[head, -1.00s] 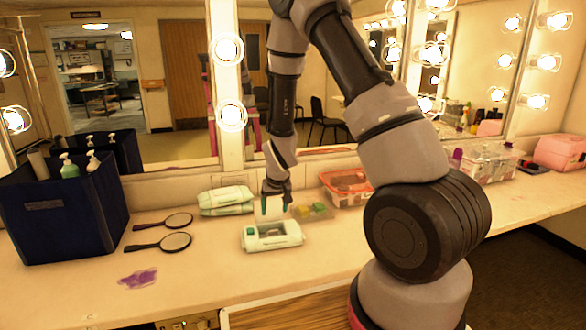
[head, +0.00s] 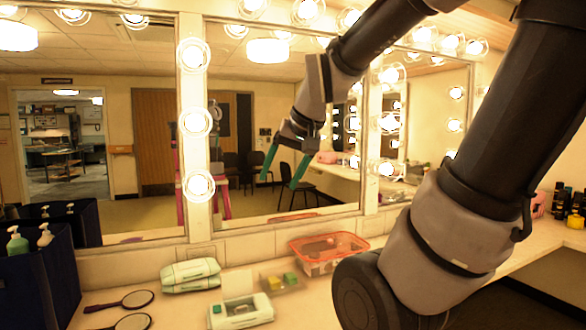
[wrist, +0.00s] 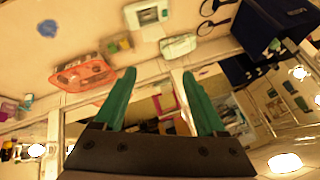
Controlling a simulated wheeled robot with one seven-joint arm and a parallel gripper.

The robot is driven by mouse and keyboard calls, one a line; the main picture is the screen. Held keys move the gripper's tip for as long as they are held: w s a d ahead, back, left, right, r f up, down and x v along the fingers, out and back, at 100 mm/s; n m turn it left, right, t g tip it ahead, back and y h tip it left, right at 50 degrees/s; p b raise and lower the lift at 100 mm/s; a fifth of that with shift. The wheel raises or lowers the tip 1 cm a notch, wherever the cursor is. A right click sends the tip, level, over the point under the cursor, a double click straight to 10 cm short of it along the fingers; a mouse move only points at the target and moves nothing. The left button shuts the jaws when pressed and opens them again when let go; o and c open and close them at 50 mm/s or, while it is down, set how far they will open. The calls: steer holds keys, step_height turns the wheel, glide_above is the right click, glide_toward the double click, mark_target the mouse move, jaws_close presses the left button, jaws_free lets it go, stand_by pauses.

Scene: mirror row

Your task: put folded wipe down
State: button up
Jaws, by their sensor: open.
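My gripper (head: 280,182) is raised high above the counter, in front of the mirror, in the head view. Its two teal fingers are spread, with nothing between them; they also show apart in the wrist view (wrist: 159,76). A white and green wipes box (head: 248,312) stands on the counter below, cut by the bottom edge of the head view. It shows at the top of the wrist view (wrist: 146,14). A pale piece (wrist: 152,33) lies against the box; I cannot tell whether it is a lid or a wipe. I see no certain folded wipe.
Stacked wipe packs (head: 190,276), hand mirrors (head: 135,299) and a navy bin (head: 40,285) with pump bottles are on the left. A small clear tray (head: 282,282) and an orange-rimmed tub (head: 328,252) are at the back. A bluish smear (wrist: 47,28) marks the counter.

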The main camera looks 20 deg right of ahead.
steer(key=shift+m+t, duration=0.3)
steer(key=s, duration=0.2)
steer(key=s+r, duration=0.2)
steer(key=s, duration=0.1)
steer(key=shift+s+d, duration=0.2)
steer(key=shift+s, duration=0.1)
stand_by(0.6)
